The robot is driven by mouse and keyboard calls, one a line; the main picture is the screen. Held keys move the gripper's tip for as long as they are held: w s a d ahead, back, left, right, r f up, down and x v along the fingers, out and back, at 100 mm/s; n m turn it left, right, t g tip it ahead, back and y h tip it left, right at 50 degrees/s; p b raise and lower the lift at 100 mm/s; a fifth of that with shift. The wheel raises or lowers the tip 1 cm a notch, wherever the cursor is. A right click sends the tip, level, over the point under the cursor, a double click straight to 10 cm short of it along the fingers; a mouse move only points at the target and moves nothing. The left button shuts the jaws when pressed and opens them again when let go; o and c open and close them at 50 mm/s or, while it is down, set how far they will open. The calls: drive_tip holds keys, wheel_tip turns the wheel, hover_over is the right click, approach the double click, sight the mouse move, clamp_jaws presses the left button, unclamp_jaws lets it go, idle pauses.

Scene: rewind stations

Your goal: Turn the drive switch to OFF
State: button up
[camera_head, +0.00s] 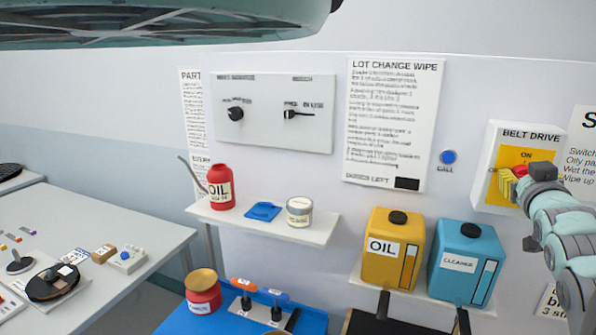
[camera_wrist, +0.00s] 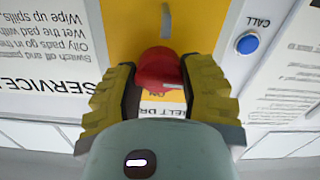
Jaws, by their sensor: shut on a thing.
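The belt drive box (camera_head: 485,180) is on the wall at the right of the head view. It has a white casing, a yellow face and an "ON" mark near its top. Its red rotary switch (camera_head: 519,170) is partly hidden by my gripper (camera_head: 511,182). In the wrist view, which is upside down, the red switch knob (camera_wrist: 156,65) sits between the two yellow-and-black fingers of my gripper (camera_wrist: 157,72), which is shut on it. A pale line shows on the knob near the "ON" label. I cannot tell the exact angle of the knob.
A blue call button (camera_head: 448,157) is on the wall to the left of the box. Below, a yellow oil can (camera_head: 392,250) and a blue cleaner can (camera_head: 466,262) stand on a shelf close to my arm. A service notice hangs at the right.

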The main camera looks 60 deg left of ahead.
drive_tip(key=shift+r, duration=0.1)
drive_tip(key=o, duration=1.2)
drive_tip(key=shift+s, duration=0.1)
drive_tip(key=v, duration=0.7)
drive_tip(key=shift+d, duration=0.15)
drive_tip(key=shift+s, duration=0.15)
